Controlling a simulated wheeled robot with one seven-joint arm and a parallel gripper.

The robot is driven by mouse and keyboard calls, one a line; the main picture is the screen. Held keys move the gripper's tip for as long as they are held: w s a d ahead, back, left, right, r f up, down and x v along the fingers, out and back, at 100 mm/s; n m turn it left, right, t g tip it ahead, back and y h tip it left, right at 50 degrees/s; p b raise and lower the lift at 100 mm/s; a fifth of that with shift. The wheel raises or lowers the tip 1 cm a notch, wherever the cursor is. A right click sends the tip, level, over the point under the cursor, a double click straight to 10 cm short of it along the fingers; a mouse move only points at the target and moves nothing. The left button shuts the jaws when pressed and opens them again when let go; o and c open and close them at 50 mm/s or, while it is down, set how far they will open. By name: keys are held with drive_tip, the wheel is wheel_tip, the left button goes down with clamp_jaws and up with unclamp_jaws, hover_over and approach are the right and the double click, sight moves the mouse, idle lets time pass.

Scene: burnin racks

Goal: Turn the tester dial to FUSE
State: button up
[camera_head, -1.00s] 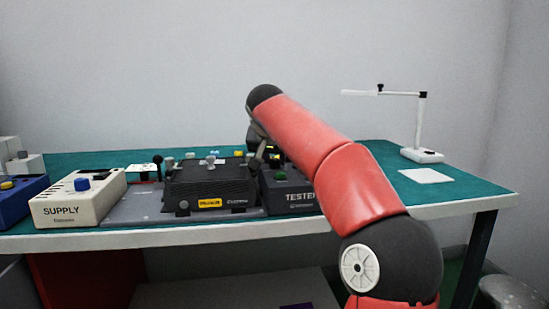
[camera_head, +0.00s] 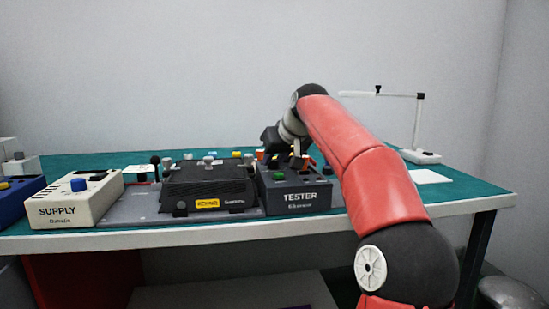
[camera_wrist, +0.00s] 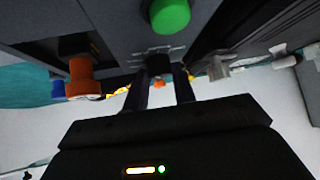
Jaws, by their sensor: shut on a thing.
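The tester (camera_head: 300,201) is a dark grey box labelled TESTER, right of centre on the bench in the head view. A green button (camera_wrist: 170,14) shows on its panel in the wrist view. The tester dial (camera_wrist: 158,65) is a small black knob below that button, with fine markings around it too small to read. My gripper (camera_wrist: 161,76) is shut on the dial, one finger on each side, partly hiding it. In the head view the arm reaches down over the tester from the right, and the dial's setting cannot be read.
A cream supply box (camera_head: 76,206) stands at the left. A black fixture (camera_head: 210,186) with several levers sits close beside the tester. An orange knob (camera_wrist: 81,77) is near my fingers. A white lamp stand (camera_head: 417,125) stands at the back right.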

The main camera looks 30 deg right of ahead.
drive_tip(key=shift+n+y, duration=0.4)
drive_tip(key=shift+n, duration=0.2)
drive_tip(key=o, duration=1)
drive_tip(key=shift+d, duration=0.1)
drive_tip(key=v, duration=0.7)
drive_tip(key=shift+s+r, duration=0.25)
drive_tip(key=shift+r, duration=0.05)
drive_tip(key=shift+s, duration=0.15)
